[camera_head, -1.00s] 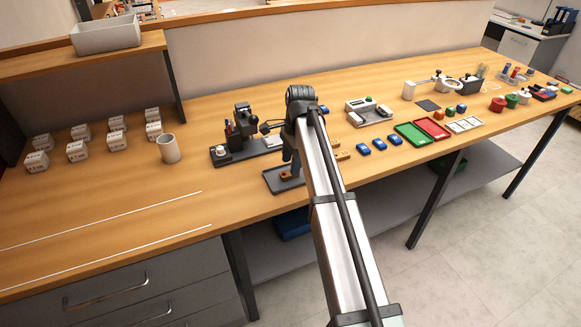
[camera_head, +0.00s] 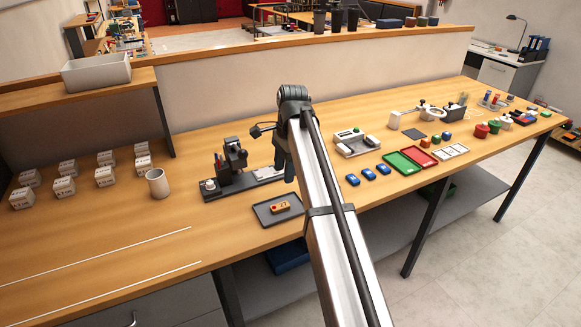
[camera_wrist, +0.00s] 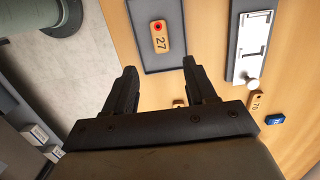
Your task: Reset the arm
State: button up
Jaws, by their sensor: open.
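My gripper (camera_wrist: 160,70) is open and empty in the wrist view, its two dark fingers apart. It also shows in the head view (camera_head: 288,170), end on and partly hidden by my own arm. Beyond the fingertips in the wrist view lies an orange tag marked 27 (camera_wrist: 160,38) with a red spot at one end. The tag rests on a dark grey tray (camera_wrist: 139,20), apart from the fingers. In the head view the tag (camera_head: 283,207) and tray (camera_head: 262,217) lie on the table, just left of and below the gripper.
A dark marking machine (camera_head: 233,158) stands behind the tray. A beige cup (camera_head: 157,184) and several white boxes (camera_head: 64,187) are to the left. Blue blocks (camera_head: 368,173), a green tray (camera_head: 405,161) and a red tray (camera_head: 420,157) are to the right. The front left table is mostly clear.

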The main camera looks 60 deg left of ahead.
jog(key=w+d+f, duration=0.9)
jog(key=w+d, duration=0.4)
jog(key=w, duration=0.1)
jog(key=w+d+f, duration=0.9)
jog(key=w+d, duration=0.4)
jog(key=w, duration=0.1)
jog(key=w+d+f, duration=0.3)
jog(key=d+f, duration=0.1)
jog(key=d, duration=0.7)
jog(key=w+d+f+t, duration=0.15)
jog(key=d+f, duration=0.35)
jog(key=d, duration=0.6)
jog(key=w+d+f, duration=0.4)
jog(key=d, duration=0.7)
jog(key=s+d+f, duration=0.3)
jog(key=d, duration=0.5)
jog(key=s+d+f, duration=0.2)
jog(key=s+d, duration=0.1)
jog(key=d, duration=0.5)
jog(key=s+d+f, duration=0.2)
jog(key=d+f, duration=0.1)
jog(key=d, duration=0.5)
jog(key=s+f+g, duration=0.3)
jog(key=s+f, duration=0.6)
jog(key=s, duration=0.5)
jog(key=s+f+g, duration=0.3)
jog(key=s+f, duration=0.7)
jog(key=s, duration=0.5)
jog(key=shift+f+g, duration=0.25)
jog(key=shift+g, duration=0.1)
